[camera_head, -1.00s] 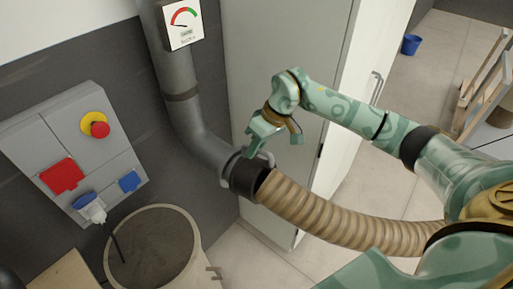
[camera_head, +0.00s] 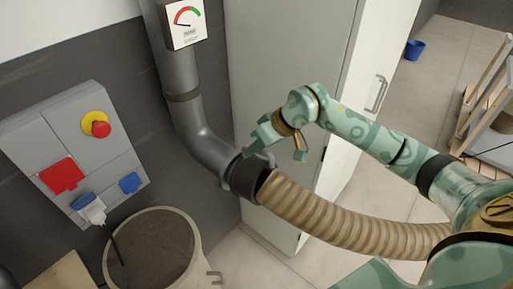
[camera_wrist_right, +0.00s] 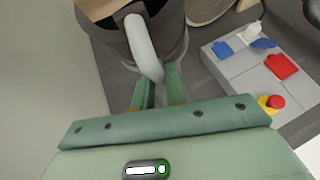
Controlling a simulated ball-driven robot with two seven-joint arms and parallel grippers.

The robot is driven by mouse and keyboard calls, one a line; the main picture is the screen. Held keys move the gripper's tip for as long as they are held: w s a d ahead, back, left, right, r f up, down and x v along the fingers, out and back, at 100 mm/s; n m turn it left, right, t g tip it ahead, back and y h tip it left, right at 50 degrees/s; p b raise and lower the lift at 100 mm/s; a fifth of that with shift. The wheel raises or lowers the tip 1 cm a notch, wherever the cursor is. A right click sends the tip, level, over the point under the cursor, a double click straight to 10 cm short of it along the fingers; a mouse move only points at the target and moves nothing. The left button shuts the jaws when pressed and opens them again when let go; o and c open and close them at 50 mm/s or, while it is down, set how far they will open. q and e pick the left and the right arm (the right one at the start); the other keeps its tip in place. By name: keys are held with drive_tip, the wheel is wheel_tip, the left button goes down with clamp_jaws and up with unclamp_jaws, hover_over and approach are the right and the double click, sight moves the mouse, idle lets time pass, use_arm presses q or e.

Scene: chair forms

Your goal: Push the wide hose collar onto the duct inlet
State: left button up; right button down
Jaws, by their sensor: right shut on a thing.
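The wide hose collar (camera_head: 250,178) is a black cuff on the end of the ribbed tan hose (camera_head: 335,218). It sits at the lower end of the grey duct, at the duct inlet (camera_head: 226,170). Collar and inlet overlap in the head view; I cannot tell how far the collar is around the inlet. My right gripper (camera_head: 262,150) is at the collar's upper side. In the right wrist view my right gripper (camera_wrist_right: 160,88) is shut on the collar's grey curved handle (camera_wrist_right: 146,46), against the dark collar (camera_wrist_right: 112,36). My left gripper is not in view.
A grey wall panel (camera_head: 60,130) with a red-and-yellow stop button stands left. A round bin (camera_head: 190,262) is below the inlet. A grey cabinet (camera_head: 285,70) stands close behind my right gripper. A gauge (camera_head: 186,22) hangs on the duct.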

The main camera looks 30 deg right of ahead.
drive_tip(key=shift+w+a+r, duration=0.1)
drive_tip(key=shift+a, duration=0.05)
drive_tip(key=shift+t+p, duration=0.35)
drive_tip(key=shift+t, duration=0.35)
drive_tip(key=shift+w+a+t+y, duration=0.2)
drive_tip(key=shift+t+y, duration=0.1)
drive_tip(key=shift+t, duration=0.5)
drive_tip(key=shift+w+r+m+t, duration=0.1)
drive_tip(key=shift+w+m+t, duration=0.05)
drive_tip(key=shift+m+t, duration=0.15)
drive_tip(key=shift+b, duration=0.3)
drive_tip(key=shift+w+a+t+y+b, duration=0.15)
drive_tip(key=shift+t+y+b, duration=0.25)
drive_tip(key=shift+t, duration=0.6)
drive_tip(key=shift+r+m+t+b, duration=0.1)
drive_tip(key=shift+m+t+b, duration=0.35)
drive_tip(key=shift+t, duration=0.45)
